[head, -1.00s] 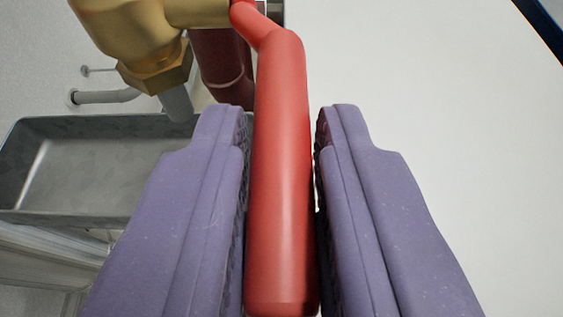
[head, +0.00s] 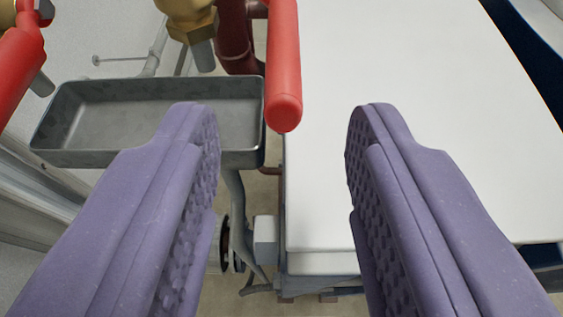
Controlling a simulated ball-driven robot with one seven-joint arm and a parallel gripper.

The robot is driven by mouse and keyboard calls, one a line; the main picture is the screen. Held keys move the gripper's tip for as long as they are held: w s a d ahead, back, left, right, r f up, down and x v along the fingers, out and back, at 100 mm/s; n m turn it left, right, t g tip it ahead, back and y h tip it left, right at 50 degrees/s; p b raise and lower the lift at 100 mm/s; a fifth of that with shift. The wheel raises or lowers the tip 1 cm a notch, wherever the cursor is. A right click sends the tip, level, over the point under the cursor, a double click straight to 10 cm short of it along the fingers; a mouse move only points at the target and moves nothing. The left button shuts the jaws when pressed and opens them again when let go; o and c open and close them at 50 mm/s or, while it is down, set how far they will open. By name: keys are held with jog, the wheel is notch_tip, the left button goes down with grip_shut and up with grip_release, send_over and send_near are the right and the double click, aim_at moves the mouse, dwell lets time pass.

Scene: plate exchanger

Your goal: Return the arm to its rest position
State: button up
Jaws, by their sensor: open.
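My gripper (head: 283,125) is open and empty, its two purple fingers spread wide with textured inner pads facing each other. A red valve handle (head: 284,75) hangs down from the top of the picture. Its rounded end shows in the gap between the fingertips, touching neither finger, and appears farther off than they are. The brass valve body (head: 188,15) is partly cut off at the top edge.
A grey metal tray (head: 150,115) lies at the left below the valves. A second red handle (head: 18,75) is at the upper left. A large white panel (head: 420,130) fills the right. Pipes and a hose (head: 237,200) run below the tray.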

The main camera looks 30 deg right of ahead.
jog(key=shift+s, duration=0.1)
dwell(0.3)
jog(key=s+d+r+n+t+y, duration=0.1)
jog(key=s+d+r+n+y, duration=0.2)
jog(key=s+r, duration=0.35)
jog(key=s+d+r+n+t+y, duration=0.1)
jog(key=s+d+r+y, duration=0.2)
jog(key=s+d+r, duration=0.4)
jog(key=s+a+r+n+t+y, duration=0.1)
jog(key=s+a+r+n+t, duration=0.1)
jog(key=s+r, duration=0.4)
notch_tip(320, 180, up, 2)
jog(key=shift+s+a+r+n+y, duration=0.2)
jog(key=shift+s+a+n+y, duration=0.15)
jog(key=shift+a, duration=0.5)
